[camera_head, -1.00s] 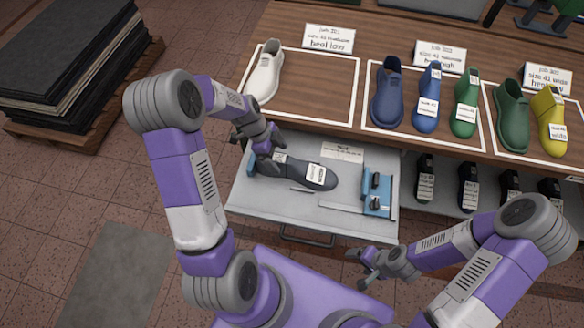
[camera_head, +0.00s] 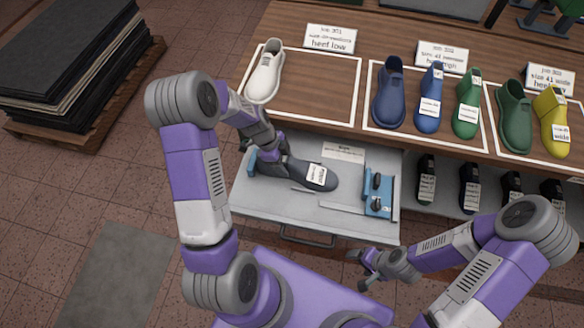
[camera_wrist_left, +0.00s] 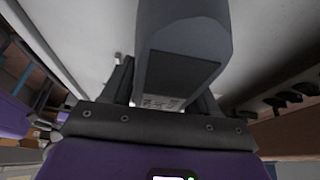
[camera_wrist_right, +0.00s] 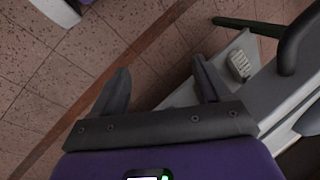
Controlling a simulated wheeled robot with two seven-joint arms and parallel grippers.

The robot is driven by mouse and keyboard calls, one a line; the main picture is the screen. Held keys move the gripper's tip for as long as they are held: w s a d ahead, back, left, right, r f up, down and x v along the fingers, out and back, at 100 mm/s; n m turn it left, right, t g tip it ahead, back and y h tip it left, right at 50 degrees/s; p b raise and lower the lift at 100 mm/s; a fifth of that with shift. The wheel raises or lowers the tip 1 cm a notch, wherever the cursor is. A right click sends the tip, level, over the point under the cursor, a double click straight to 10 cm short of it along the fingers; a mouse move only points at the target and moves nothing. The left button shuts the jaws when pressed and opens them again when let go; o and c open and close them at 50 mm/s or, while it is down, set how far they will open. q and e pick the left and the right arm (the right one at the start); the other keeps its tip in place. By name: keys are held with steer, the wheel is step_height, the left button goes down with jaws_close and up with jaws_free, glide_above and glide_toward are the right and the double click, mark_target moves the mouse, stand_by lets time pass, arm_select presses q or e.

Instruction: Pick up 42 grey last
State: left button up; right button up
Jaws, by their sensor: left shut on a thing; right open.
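The dark grey last (camera_head: 311,174) lies in the open drawer (camera_head: 290,209), with a white label near its toe end. My left gripper (camera_head: 273,160) is at the heel end of the last, at the drawer's left side, and is shut on it. In the left wrist view the grey last (camera_wrist_left: 182,50) stands large between the fingers, and a pale label shows low on it. Whether the last is clear of the drawer floor I cannot tell. My right gripper (camera_head: 366,266) is open and empty in front of the drawer; its spread fingers show in the right wrist view (camera_wrist_right: 160,85).
A blue fixture (camera_head: 378,196) sits at the drawer's right. On the wooden bench (camera_head: 330,18) above, a white last (camera_head: 264,72) stands in the left marked area; blue, green and yellow ones stand further right. Dark lasts (camera_head: 426,178) fill a lower shelf.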

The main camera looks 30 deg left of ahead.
arm_select(q)
jaws_close()
